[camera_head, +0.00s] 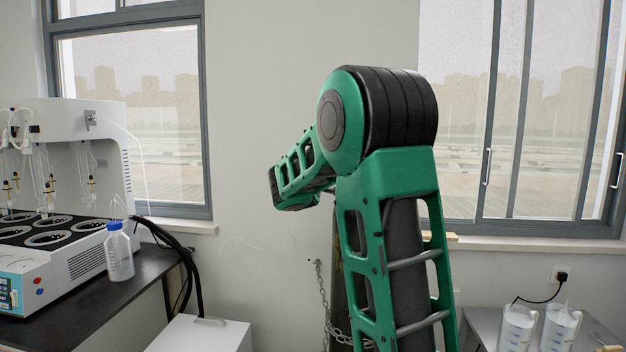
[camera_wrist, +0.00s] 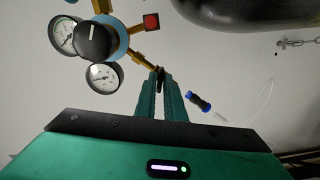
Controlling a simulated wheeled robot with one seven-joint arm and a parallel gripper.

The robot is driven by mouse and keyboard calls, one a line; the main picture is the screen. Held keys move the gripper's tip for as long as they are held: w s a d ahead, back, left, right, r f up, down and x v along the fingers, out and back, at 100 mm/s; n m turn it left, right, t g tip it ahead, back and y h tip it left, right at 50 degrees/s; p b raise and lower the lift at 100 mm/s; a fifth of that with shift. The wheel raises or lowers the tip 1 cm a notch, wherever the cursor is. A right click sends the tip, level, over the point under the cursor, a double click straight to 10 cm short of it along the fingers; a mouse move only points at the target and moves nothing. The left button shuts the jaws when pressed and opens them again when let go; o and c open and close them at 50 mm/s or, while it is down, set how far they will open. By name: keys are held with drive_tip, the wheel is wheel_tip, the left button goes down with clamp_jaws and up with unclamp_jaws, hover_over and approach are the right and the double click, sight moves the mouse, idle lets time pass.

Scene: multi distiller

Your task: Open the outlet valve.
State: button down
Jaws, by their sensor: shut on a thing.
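In the wrist view, a regulator (camera_wrist: 118,38) has a light-blue body, a black knob (camera_wrist: 97,42) and two white round gauges. A brass stem (camera_wrist: 142,60) runs from it down to the right, to a small dark outlet valve handle (camera_wrist: 160,73). My gripper (camera_wrist: 160,80) has its two teal fingers close together at this handle, shut on it. The fingers hide part of the handle, so I cannot tell how far it is turned. In the head view, my green arm hides the regulator and gripper.
A dark cylinder (camera_wrist: 240,12) is close above. A chain (camera_head: 322,290) hangs by the wall. A bench with a white distiller (camera_head: 75,130) stands left.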

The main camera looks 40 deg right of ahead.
drive_tip(key=n, duration=0.8)
drive_tip(key=f+n, duration=0.1)
drive_tip(key=n, duration=0.3)
drive_tip(key=shift+w+a, duration=0.15)
drive_tip(key=shift+a, duration=0.05)
drive_tip(key=shift+n, duration=0.3)
drive_tip(key=shift+r, duration=0.1)
idle(1.0)
